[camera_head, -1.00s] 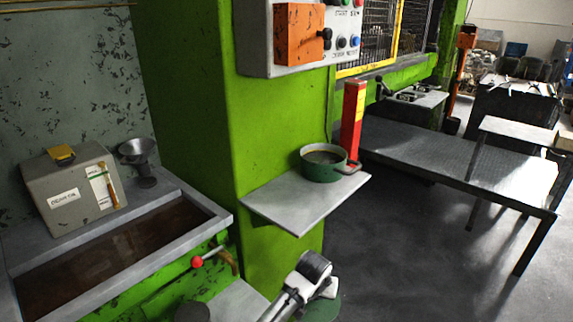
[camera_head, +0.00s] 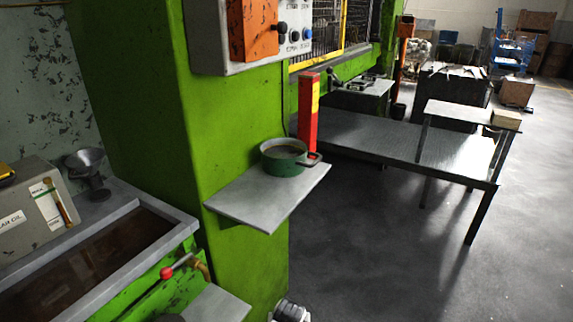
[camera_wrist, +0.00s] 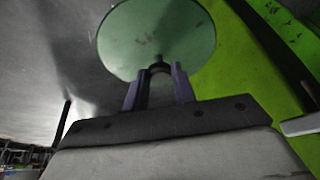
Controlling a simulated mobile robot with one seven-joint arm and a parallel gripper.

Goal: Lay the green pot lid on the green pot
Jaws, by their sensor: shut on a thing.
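The green pot (camera_head: 284,160) stands upright and uncovered on a small grey shelf (camera_head: 245,197) fixed to the green press column. Its handle points right. The green pot lid (camera_wrist: 155,32) shows in the wrist view as a pale green disc in front of my gripper. My gripper (camera_wrist: 160,78) is shut on the lid's knob, which is partly hidden between the fingers. In the head view only a bit of my arm shows at the bottom edge, and the lid is out of that view.
A red post (camera_head: 309,115) stands close behind the pot. A control box (camera_head: 262,40) hangs above on the column. A trough (camera_head: 95,265) with a red-knobbed lever (camera_head: 167,273) lies at left. A long metal table (camera_head: 400,148) is at right. The floor between is clear.

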